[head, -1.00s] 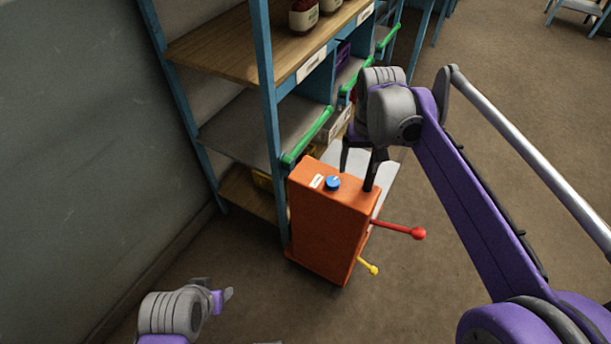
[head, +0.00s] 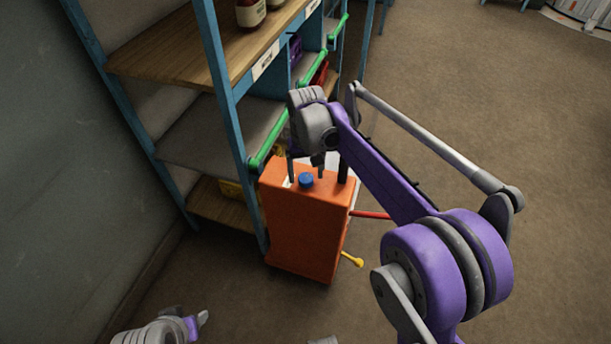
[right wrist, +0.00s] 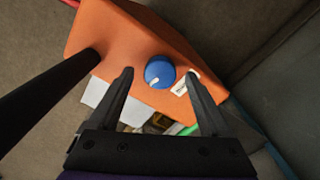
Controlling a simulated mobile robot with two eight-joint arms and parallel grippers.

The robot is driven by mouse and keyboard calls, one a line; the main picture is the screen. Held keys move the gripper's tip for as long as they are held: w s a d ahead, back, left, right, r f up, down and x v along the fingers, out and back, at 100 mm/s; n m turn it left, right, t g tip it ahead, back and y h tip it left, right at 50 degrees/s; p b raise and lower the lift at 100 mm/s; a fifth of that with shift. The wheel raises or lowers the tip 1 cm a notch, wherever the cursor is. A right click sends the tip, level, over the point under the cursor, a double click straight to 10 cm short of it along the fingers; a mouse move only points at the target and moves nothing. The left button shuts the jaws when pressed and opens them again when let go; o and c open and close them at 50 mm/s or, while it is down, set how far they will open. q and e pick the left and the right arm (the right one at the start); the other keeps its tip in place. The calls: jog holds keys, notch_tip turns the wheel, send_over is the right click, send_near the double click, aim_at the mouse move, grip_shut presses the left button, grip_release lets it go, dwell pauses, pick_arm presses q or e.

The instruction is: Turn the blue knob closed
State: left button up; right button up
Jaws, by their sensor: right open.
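The blue knob (head: 306,181) sits on the top face of an orange box (head: 305,228). In the right wrist view the knob (right wrist: 160,72) shows a white mark at its lower edge, with a white label (right wrist: 186,84) beside it. My right gripper (head: 305,170) is open just above the knob. In the wrist view its fingertips lie on either side of the knob, with visible gaps; whether they are level with it I cannot tell. My left gripper (head: 203,318) is at the bottom left, far from the box, and its jaws are unclear.
A black post (right wrist: 45,92) stands on the box top beside the knob. A red lever (head: 370,214) and a yellow lever (head: 352,259) stick out of the box's right side. A blue-framed shelf (head: 228,115) with green rails (head: 268,140) stands close behind. Floor to the right is open.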

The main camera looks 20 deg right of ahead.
jog(key=shift+f, duration=0.6)
grip_shut()
